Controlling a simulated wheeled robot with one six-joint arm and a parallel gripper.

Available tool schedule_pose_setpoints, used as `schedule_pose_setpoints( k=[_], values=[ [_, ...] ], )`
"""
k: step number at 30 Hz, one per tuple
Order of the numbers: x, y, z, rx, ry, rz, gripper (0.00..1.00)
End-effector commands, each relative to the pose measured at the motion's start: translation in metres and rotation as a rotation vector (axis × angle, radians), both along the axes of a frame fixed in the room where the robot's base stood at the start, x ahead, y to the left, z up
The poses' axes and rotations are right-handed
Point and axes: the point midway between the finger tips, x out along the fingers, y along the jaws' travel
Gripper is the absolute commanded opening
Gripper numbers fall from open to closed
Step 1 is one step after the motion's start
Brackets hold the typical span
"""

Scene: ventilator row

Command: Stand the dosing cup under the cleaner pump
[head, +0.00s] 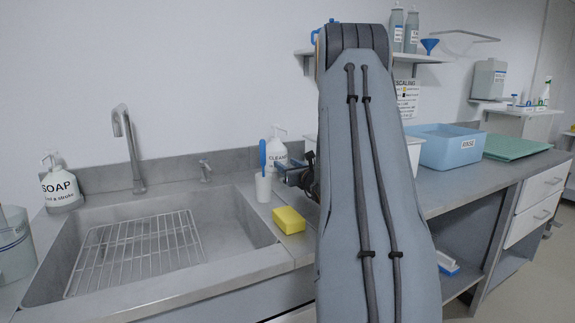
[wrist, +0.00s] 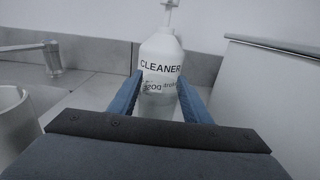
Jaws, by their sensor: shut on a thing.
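The cleaner bottle (head: 277,152) with its white pump stands at the back of the counter, right of the sink. In the wrist view the bottle (wrist: 160,48) is straight ahead, its pump top cut off by the frame. My gripper (head: 281,170) is low in front of the bottle, and its blue fingers (wrist: 159,82) show in the wrist view. They are shut on a pale, see-through dosing cup (wrist: 158,98), which looks upright and overlaps the bottle's lower front. I cannot tell whether the cup touches the counter. The cup is not clear in the head view.
A white tumbler (head: 263,189) with a blue brush and a yellow sponge (head: 289,220) are close to my gripper. A white bin wall (wrist: 270,90) stands close on the right.

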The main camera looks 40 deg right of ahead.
Motion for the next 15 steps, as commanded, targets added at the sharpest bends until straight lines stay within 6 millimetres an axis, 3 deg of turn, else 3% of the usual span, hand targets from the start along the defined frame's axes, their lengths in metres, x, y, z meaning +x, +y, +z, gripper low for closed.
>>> schedule_pose_setpoints(
  k=[9,10,13,15],
  values=[
    [0.0002,0.0000,-0.0032,-0.001,-0.001,0.000,0.19],
    [0.0002,0.0000,-0.0035,-0.001,0.000,0.000,0.46],
    [0.0000,0.0000,-0.0024,-0.001,0.000,0.000,0.63],
    [0.0000,0.0000,-0.0023,-0.001,0.000,0.000,0.63]
  ],
)
